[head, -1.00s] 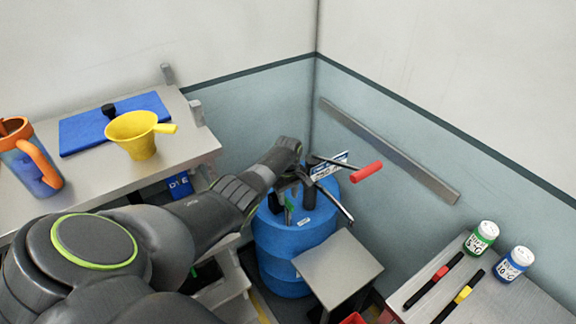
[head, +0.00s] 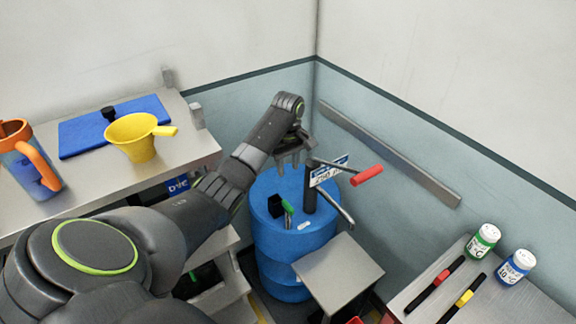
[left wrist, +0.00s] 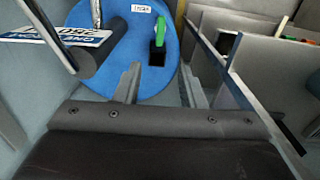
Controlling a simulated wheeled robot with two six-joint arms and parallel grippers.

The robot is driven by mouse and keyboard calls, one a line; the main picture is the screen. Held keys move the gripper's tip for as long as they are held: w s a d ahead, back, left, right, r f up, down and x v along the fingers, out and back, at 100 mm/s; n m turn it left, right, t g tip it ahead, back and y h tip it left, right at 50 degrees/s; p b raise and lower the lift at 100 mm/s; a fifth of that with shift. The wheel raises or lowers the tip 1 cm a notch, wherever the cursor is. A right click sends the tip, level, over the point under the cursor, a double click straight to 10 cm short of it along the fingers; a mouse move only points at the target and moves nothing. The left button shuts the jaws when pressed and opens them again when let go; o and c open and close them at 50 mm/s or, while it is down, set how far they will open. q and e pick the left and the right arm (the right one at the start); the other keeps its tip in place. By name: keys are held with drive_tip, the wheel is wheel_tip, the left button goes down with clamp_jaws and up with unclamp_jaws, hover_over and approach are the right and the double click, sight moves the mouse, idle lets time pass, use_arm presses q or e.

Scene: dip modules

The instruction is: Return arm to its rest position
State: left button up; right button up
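My left arm reaches from the lower left over a blue drum (head: 293,240). My left gripper (head: 289,168) hangs above the drum's top in the head view, beside a dark post. In the left wrist view its two fingers (left wrist: 160,88) stand apart with no object held between them. Below lie the drum top (left wrist: 110,15), a green-handled item (left wrist: 157,30) in a black holder, and a white label sign (left wrist: 75,36). My right gripper is not in view.
A red-handled lever (head: 366,175) and metal arm stick out near the gripper. A grey stand (head: 340,270) is beside the drum. The left bench holds a yellow pitcher (head: 135,140), blue mat (head: 80,132) and orange-handled jug (head: 35,165). Jars (head: 515,266) and pens sit on the right bench.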

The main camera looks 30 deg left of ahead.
use_arm(q)
drive_tip(key=shift+r, duration=0.1)
idle(0.4)
drive_tip(key=s+d+f+m+t, duration=0.1)
drive_tip(key=s+d+f+m, duration=0.1)
drive_tip(key=s+f+m, duration=0.35)
drive_tip(key=s+d+f+m, duration=0.25)
drive_tip(key=s+f, duration=0.45)
drive_tip(key=s, duration=0.4)
drive_tip(key=s+d+r+m+t+y, duration=0.1)
drive_tip(key=s+d+r+m, duration=0.15)
drive_tip(key=s, duration=0.85)
drive_tip(key=s+d+r+m+t+y, duration=0.1)
drive_tip(key=s+r+m+t, duration=0.15)
drive_tip(key=s, duration=0.85)
wheel_tip(320, 180, down, 30)
drive_tip(key=a+g+b, duration=0.2)
drive_tip(key=b, duration=0.4)
drive_tip(key=s+d+f+b, duration=0.1)
drive_tip(key=s+f+b, duration=0.2)
drive_tip(key=s+f, duration=0.4)
drive_tip(key=s+f+g+h+b, duration=0.1)
drive_tip(key=s+f+b, duration=0.2)
drive_tip(key=s+f, duration=0.5)
wheel_tip(320, 180, down, 7)
drive_tip(key=shift+s+d+f, duration=0.1)
drive_tip(key=shift+s+d, duration=0.1)
drive_tip(key=shift+d, duration=0.15)
